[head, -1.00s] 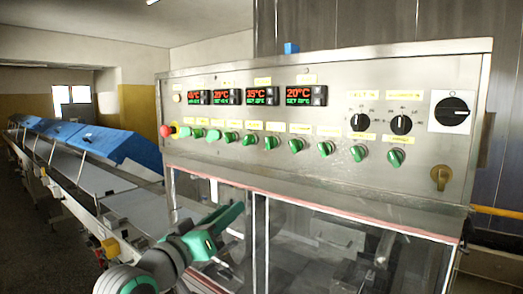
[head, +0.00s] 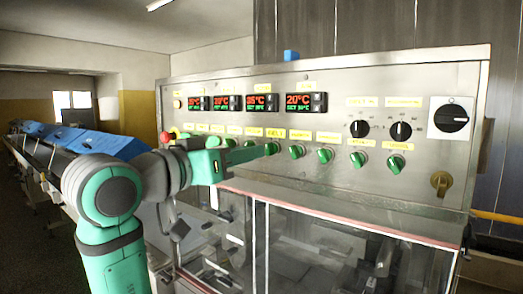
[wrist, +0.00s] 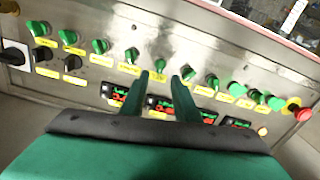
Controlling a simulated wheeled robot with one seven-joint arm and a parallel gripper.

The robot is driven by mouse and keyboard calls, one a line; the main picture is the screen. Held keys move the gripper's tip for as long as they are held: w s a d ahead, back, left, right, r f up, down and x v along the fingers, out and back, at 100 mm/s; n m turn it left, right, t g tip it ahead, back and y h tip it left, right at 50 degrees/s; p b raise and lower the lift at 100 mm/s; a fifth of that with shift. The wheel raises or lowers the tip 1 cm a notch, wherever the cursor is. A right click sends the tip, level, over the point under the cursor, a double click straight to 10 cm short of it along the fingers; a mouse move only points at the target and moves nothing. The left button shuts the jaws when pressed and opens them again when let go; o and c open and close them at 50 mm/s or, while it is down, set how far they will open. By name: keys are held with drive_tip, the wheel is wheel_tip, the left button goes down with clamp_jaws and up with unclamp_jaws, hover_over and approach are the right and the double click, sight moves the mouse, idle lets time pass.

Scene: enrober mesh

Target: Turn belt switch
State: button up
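The control panel carries a row of green switch knobs under yellow labels. In the wrist view one green knob (wrist: 161,66) lies just beyond and between my fingertips. In the head view my gripper (head: 268,150) reaches in from the left along the panel face, its tips at a knob in the middle of the row, below a label that seems to read BELT (head: 274,132). My gripper also shows in the wrist view (wrist: 160,75), its two green fingers apart with a gap between them. Contact with the knob cannot be made out. My arm hides several left-hand knobs in the head view.
Green knobs stand close on either side, including one (head: 296,152) to the right. A red stop button (head: 165,136) is at the panel's left end. Black dials (head: 401,131) and a large rotary switch (head: 452,114) are at the right. A glazed cabinet (head: 330,250) lies below.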

sight(267, 149)
drive_tip(key=shift+x, duration=3.1)
clamp_jaws()
